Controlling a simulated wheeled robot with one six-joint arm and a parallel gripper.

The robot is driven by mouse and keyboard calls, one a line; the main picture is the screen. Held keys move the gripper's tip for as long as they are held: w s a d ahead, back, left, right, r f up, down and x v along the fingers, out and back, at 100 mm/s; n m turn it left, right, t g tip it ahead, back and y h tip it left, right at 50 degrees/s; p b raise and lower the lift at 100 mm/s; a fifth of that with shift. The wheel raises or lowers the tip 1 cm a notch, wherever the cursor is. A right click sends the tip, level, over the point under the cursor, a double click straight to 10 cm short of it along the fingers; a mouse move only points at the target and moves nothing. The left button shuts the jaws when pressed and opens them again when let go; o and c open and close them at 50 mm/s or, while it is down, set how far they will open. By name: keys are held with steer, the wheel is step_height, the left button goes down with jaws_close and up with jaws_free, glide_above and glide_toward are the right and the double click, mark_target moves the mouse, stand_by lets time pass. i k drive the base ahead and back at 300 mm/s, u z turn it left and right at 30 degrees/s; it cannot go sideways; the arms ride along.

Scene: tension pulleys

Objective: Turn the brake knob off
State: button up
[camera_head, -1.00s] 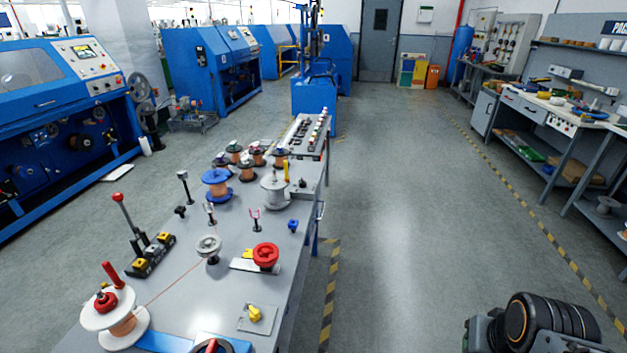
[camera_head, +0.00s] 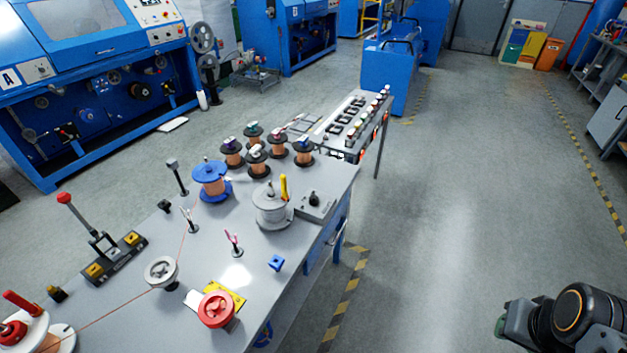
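I cannot tell for sure which control is the brake knob. A red round knob (camera_head: 216,309) stands beside a yellow and white plate (camera_head: 222,292) near the front edge of the workbench (camera_head: 140,315). A small black knob (camera_head: 314,198) sits on a grey box (camera_head: 316,208) at the bench's right edge, beside a grey spool (camera_head: 269,208). Part of my arm shows at the bottom right, beyond the bench and apart from it. My gripper is not in view.
A red-handled lever (camera_head: 64,198), a grey pulley (camera_head: 161,272) with a copper wire, a blue spool (camera_head: 210,178) and several copper spools stand on the bench. A rack of buttons (camera_head: 350,125) adjoins its far end. The floor aisle (camera_head: 440,200) on the right is clear.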

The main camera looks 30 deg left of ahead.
mark_target(314, 199)
steer(key=u, duration=0.7)
steer(key=i, duration=1.1)
steer(key=u, duration=1.4)
steer(key=i, duration=0.35)
steer(key=u, duration=0.3)
